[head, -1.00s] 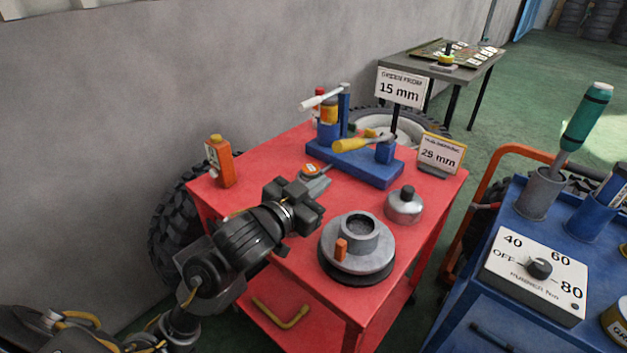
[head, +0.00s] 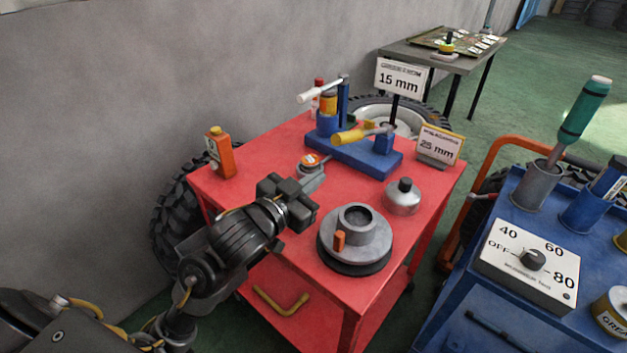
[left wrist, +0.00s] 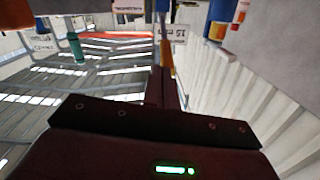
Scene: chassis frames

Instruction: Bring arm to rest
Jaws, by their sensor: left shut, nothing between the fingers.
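My left gripper (head: 289,199) is over the red cart (head: 285,263), left of the grey hub with the orange block (head: 357,240). It is shut and holds nothing. In the left wrist view the closed fingers (left wrist: 164,85) point up the picture, with the cart's tools appearing upside down beyond them. A small grey gauge with an orange dial (head: 311,170) sits just beyond the gripper, partly hidden by it. My right gripper is in neither view.
The cart also bears an orange bottle (head: 220,152), a blue press fixture (head: 355,157), a silver can (head: 402,197) and a 25 mm sign (head: 439,145). A blue cart (head: 484,312) with a torque dial box (head: 530,270) stands at the right. A grey wall (head: 130,90) is at the left.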

